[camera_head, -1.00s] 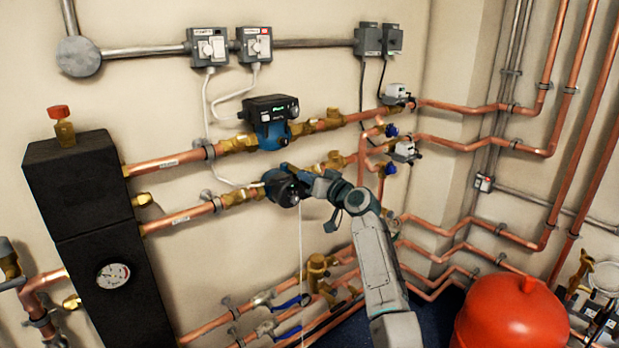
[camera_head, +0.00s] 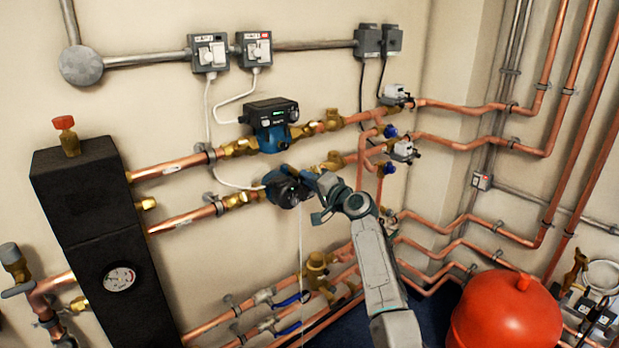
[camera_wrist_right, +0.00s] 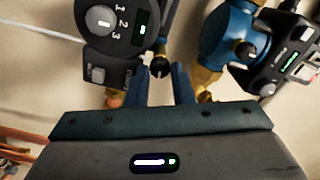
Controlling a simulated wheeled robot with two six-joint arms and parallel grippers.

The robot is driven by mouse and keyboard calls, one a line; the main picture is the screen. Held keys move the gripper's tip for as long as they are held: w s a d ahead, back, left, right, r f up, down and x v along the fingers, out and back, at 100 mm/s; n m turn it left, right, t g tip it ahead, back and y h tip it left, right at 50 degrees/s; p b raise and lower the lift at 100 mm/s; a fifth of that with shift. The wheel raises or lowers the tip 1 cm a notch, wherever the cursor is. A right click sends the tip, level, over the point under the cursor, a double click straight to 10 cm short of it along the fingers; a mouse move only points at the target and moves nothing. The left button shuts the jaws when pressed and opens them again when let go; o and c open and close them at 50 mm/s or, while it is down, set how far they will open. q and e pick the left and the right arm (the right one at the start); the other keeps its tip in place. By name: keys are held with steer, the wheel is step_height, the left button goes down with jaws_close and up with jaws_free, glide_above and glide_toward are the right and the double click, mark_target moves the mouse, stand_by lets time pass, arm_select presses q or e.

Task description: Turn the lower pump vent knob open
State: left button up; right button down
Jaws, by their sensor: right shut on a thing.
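The lower pump (camera_head: 280,190) is a dark blue and black body on the lower copper pipe. Its dial face (camera_wrist_right: 106,22), marked 1, 2, 3, shows at the upper left of the right wrist view. My right gripper (camera_head: 308,178) reaches it from the lower right, in front of the pump's right side. In the right wrist view, the two fingers of the gripper (camera_wrist_right: 161,80) stand either side of a small black vent knob (camera_wrist_right: 160,67) and are shut on it. The knob is hidden in the head view. My left gripper is not in view.
The upper pump (camera_head: 271,137) sits close above, with its own display (camera_wrist_right: 290,68). Brass fittings and copper pipes run along the wall. A black insulated block (camera_head: 85,200) stands left. A red tank (camera_head: 505,315) stands lower right.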

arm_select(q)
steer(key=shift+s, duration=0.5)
arm_select(e)
steer(key=shift+m, duration=0.4)
steer(key=c, duration=1.3)
jaws_free()
steer(key=shift+o, duration=0.2)
steer(key=shift+d, duration=0.1)
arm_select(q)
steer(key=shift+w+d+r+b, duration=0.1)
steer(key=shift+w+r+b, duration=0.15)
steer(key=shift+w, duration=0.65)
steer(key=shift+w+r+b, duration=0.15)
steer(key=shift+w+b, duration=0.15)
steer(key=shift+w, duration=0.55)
arm_select(e)
steer(key=v, duration=1)
steer(key=shift+s+d, duration=0.2)
steer(key=shift+s, duration=0.1)
